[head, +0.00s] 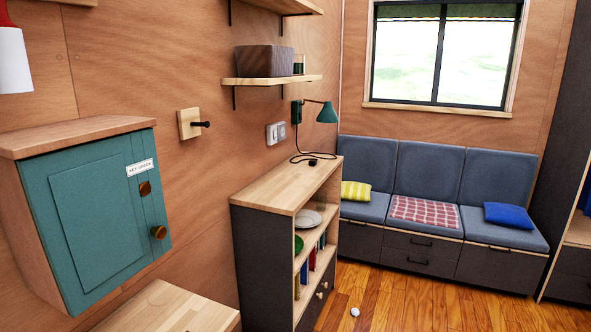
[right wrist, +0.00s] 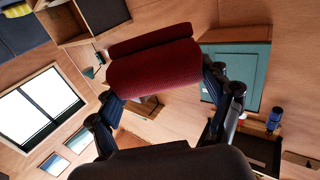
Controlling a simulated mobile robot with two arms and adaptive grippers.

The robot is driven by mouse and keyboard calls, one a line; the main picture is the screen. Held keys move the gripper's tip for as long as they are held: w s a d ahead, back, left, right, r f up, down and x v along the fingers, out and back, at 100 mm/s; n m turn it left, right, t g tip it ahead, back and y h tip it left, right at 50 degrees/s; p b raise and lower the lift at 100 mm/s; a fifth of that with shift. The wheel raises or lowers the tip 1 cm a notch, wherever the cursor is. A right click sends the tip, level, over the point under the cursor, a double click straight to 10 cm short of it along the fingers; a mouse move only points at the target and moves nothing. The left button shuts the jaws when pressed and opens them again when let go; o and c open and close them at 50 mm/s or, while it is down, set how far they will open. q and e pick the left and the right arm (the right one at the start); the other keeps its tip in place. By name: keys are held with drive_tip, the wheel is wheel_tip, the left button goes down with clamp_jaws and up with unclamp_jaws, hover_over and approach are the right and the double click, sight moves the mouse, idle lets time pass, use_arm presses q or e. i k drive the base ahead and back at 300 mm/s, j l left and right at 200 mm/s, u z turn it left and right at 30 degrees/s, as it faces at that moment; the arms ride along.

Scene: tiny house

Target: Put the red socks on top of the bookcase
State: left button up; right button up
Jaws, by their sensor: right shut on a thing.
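The red socks (right wrist: 155,72), a dark red ribbed bundle, fill the middle of the right wrist view. My right gripper (right wrist: 160,82) is shut on them, with its black fingers at either side. Neither the socks nor my right gripper shows in the head view. The bookcase (head: 287,187) stands against the left wall in the head view, with a light wood top and dark sides. Its top is mostly bare, with a lamp cable on the far end. My left gripper is not in view.
A green lamp (head: 327,112) and a wall shelf (head: 272,80) hang above the bookcase. A teal key cabinet (head: 97,215) juts from the wall nearer me, above a wooden top (head: 170,312). A white ball (head: 354,311) lies on the floor. A grey sofa (head: 430,180) stands behind.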

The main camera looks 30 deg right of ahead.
sight(300, 176)
drive_tip(key=i+l+u, duration=0.15)
drive_tip(key=l, duration=0.5)
drive_tip(key=i+l+u, duration=0.15)
drive_tip(key=i+l, duration=0.2)
drive_tip(key=l, duration=0.35)
drive_tip(key=i+l+u, duration=0.15)
drive_tip(key=l, duration=0.55)
drive_tip(key=i+l+u, duration=0.15)
drive_tip(key=l, duration=0.6)
drive_tip(key=i+l+u, duration=0.15)
drive_tip(key=l, duration=0.6)
drive_tip(key=i+l+u, duration=0.15)
drive_tip(key=l, duration=0.6)
drive_tip(key=k+j, duration=0.05)
